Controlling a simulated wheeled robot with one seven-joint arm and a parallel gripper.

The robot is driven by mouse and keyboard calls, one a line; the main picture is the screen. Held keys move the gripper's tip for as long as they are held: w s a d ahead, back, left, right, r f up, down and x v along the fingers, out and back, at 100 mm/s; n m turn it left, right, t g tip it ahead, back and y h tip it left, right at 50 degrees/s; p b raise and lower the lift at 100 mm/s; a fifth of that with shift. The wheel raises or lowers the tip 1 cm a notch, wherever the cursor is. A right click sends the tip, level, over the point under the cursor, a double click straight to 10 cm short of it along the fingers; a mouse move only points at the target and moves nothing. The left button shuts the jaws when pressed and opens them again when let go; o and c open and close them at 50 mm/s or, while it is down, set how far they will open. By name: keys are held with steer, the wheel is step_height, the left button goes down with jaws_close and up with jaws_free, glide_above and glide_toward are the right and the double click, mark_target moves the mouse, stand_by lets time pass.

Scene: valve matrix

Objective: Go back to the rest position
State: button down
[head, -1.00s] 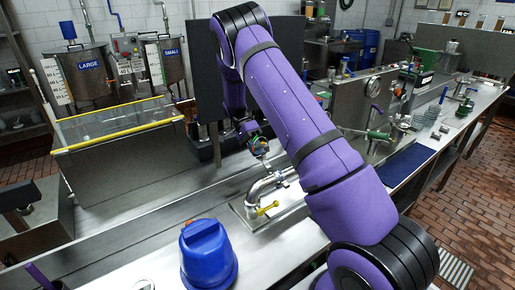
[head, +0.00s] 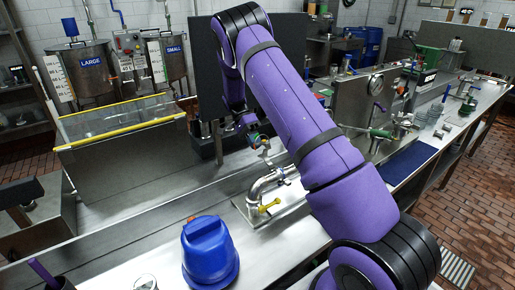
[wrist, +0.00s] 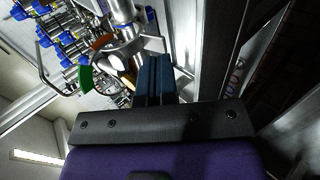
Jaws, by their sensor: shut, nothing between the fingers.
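My purple arm crosses the head view from the lower right, bends at the top and hangs down behind its own upper link. My gripper (wrist: 154,62) shows in the wrist view as two dark blue fingers lying together, shut with nothing between them. In the head view the gripper is mostly hidden by the arm, beside the small coloured fitting (head: 253,140) above a bent steel pipe.
The bent pipe (head: 255,193) with a yellow handle stands on the steel bench. A blue container (head: 209,255) is at the front. Valves and a green-handled fitting (head: 381,134) stand at the right. A dark panel rises behind my arm.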

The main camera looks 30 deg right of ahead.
steer(key=v, duration=0.8)
steer(key=s+a+r+n+t, duration=0.35)
steer(key=s+r, duration=0.45)
steer(key=r, duration=0.3)
steer(key=s+a+r+n+t, duration=0.2)
steer(key=s+r+n+t, duration=0.25)
steer(key=s+r, duration=0.6)
steer(key=s+a+r+n+t, duration=0.1)
steer(key=s+a+n+t, duration=0.2)
steer(key=s, duration=0.8)
steer(key=s+a+r+n+t, duration=0.1)
steer(key=s+a+n+t, duration=0.3)
steer(key=s, duration=0.7)
steer(key=n, duration=0.2)
steer(key=shift+s+n, duration=0.3)
steer(key=shift+a+r, duration=0.1)
